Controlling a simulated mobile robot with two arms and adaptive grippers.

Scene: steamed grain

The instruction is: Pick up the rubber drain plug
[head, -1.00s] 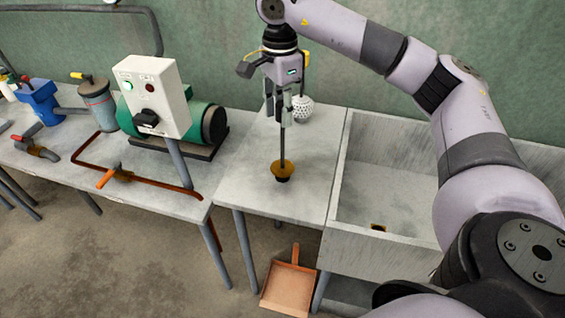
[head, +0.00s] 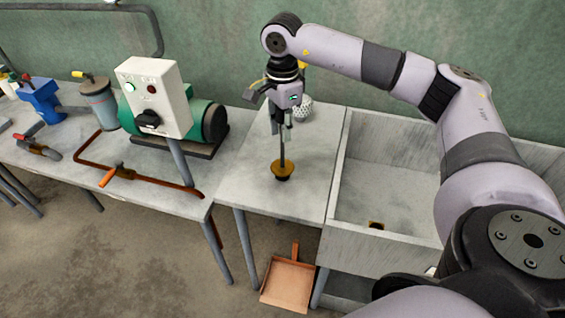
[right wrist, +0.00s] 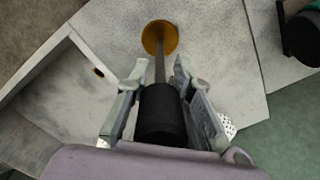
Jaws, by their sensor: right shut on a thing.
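The drain plug (head: 283,168) has an amber disc with a dark underside and a long thin upright rod. It stands on the grey table left of the sink. In the right wrist view the amber disc (right wrist: 160,37) lies beyond the fingertips, with a black grip at the near end of the rod. My right gripper (head: 281,131) is above the disc, pointing down, shut on the plug's upper part; its fingers (right wrist: 160,75) lie on both sides of the black grip. The exact contact is hard to see. My left gripper is not in view.
A grey sink (head: 385,195) with a small dark, amber-edged opening (head: 376,226) is to the right. A white perforated ball (head: 303,108) is behind the gripper. A control box (head: 155,97) and green motor stand left. An orange dustpan (head: 288,285) is below.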

